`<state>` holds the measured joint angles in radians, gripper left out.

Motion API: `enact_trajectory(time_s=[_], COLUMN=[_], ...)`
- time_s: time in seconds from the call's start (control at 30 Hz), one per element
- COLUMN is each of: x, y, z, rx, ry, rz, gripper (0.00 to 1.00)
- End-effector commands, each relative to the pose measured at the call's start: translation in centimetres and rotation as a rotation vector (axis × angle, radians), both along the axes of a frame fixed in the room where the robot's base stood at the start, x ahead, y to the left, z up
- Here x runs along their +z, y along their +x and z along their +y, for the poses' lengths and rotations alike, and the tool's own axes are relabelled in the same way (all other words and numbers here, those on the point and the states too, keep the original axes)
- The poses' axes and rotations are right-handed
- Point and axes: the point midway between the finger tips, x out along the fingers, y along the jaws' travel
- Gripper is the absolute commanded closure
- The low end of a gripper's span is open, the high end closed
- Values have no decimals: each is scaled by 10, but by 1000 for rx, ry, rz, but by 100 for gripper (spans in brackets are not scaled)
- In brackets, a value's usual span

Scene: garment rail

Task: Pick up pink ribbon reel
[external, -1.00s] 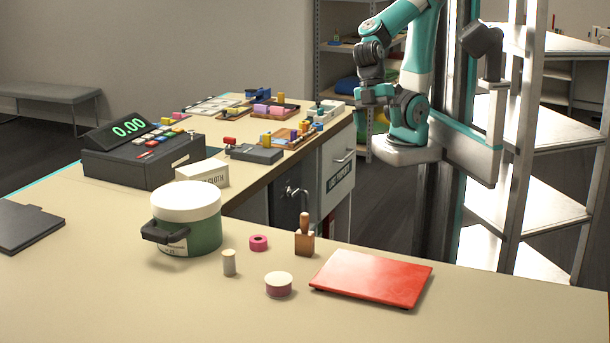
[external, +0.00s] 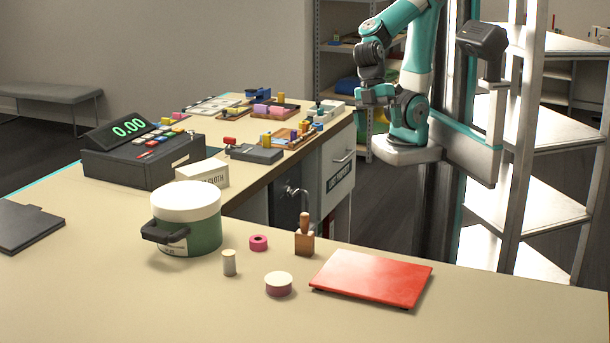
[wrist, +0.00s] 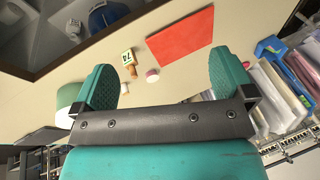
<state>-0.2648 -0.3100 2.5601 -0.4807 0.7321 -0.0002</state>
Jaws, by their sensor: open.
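The pink ribbon reel (external: 258,243) is a small deep-pink ring with a dark centre hole. It lies flat on the counter in the external view, between the green pot and the wooden stamp. I cannot make it out in the wrist view. My gripper (external: 375,94) is raised at the back right in the external view, well away from the reel. In the wrist view my gripper (wrist: 165,80) shows two teal fingers set wide apart, with nothing held between them.
Near the reel stand the white-lidded green pot (external: 187,222), a pale cylinder (external: 229,263), a cream-topped pink tub (external: 279,284), the wooden stamp (external: 304,243) and a red board (external: 372,278). A cash register (external: 143,160) stands behind. The counter's front is clear.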

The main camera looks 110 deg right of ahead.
Motion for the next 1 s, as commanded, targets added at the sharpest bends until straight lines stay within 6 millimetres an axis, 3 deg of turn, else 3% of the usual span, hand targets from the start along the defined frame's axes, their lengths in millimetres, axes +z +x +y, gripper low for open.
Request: enact_trajectory(time_s=[0.4, 0.47, 0.77, 0.87, 1.0], x=[0, 0, -1, -5, -19], y=[0, 0, 4, 28, 99], z=[0, 0, 1, 9, 37], rx=[0, 0, 5, 35, 135], ry=[0, 0, 0, 0, -4], rz=[0, 0, -4, -26, -92], gripper=[0, 11, 11, 11, 11])
